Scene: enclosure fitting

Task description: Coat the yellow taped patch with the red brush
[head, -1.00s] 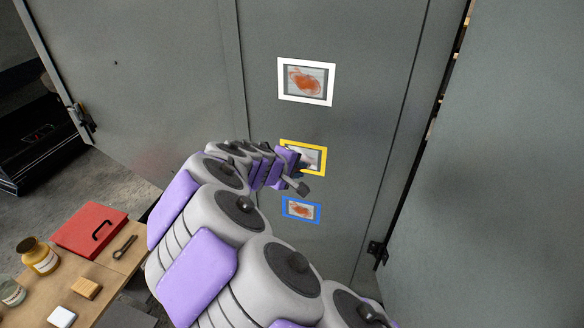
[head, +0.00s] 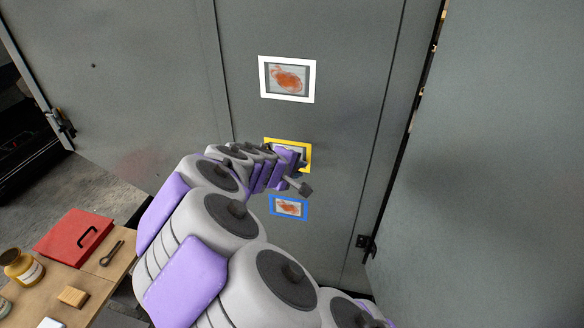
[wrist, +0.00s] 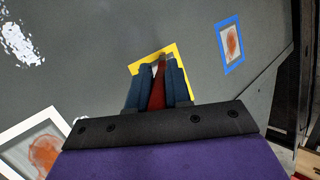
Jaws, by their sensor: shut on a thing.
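The yellow taped patch (head: 274,142) is on the grey metal wall, mostly hidden behind my arm in the head view. It also shows in the wrist view (wrist: 141,66), where my gripper's fingers cover much of it. My gripper (wrist: 160,85) is shut on the red brush (wrist: 157,92), whose red handle shows between the two dark blue fingers. The brush tip points at the patch. I cannot tell whether it touches the surface. In the head view my gripper (head: 300,165) is right in front of the patch.
A white-framed rusty patch (head: 310,80) is above, and a blue-framed rusty patch (head: 289,216) is below.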

